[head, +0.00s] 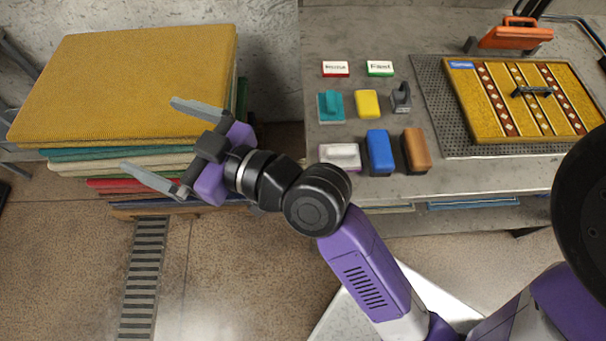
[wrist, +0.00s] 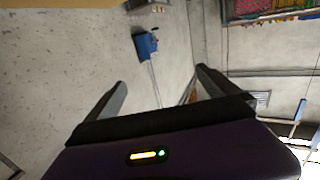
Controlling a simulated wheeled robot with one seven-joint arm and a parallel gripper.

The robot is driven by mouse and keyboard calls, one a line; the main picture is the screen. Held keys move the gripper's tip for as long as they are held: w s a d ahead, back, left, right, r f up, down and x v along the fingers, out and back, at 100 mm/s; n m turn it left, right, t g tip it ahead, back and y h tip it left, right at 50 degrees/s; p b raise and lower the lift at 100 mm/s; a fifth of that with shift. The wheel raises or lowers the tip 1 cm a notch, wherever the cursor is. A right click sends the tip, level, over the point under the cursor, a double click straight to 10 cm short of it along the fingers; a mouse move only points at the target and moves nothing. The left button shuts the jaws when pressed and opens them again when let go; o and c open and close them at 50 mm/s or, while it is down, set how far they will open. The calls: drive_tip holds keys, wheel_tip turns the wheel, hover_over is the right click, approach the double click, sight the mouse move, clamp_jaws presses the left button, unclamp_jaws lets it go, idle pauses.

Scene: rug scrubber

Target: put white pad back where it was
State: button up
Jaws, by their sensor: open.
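A white pad (head: 339,156) with a purplish edge lies on the grey bench, at the left of the front row of pads. A blue pad (head: 379,152) and a brown pad (head: 416,150) stand to its right. My gripper (head: 149,133) is open, with nothing visible between its fingers. It is well left of the white pad, by the front right of the rug stack. In the wrist view, the open fingers (wrist: 161,77) frame a far floor and wall, and the white pad does not show.
The rug stack (head: 130,80) has a yellow rug on top. Behind the pads are a teal scrubber (head: 331,106), a yellow block (head: 367,104), a grey tool (head: 401,97) and two small labelled boxes. A patterned rug (head: 490,119) lies on a perforated mat (head: 436,110) at right.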

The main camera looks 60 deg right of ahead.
drive_tip(key=s+d+f+m+g+h, duration=0.1)
drive_tip(key=s+d+f+m+h, duration=0.1)
drive_tip(key=s+f, duration=0.5)
drive_tip(key=s+d+f+m+g+h, duration=0.1)
drive_tip(key=s+d+f+m+h, duration=0.2)
drive_tip(key=s, duration=0.6)
drive_tip(key=s+d+f+n+y, duration=0.1)
drive_tip(key=s+d+n, duration=0.1)
drive_tip(key=s, duration=1.1)
drive_tip(key=shift+d+n, duration=0.3)
drive_tip(key=shift+d, duration=0.45)
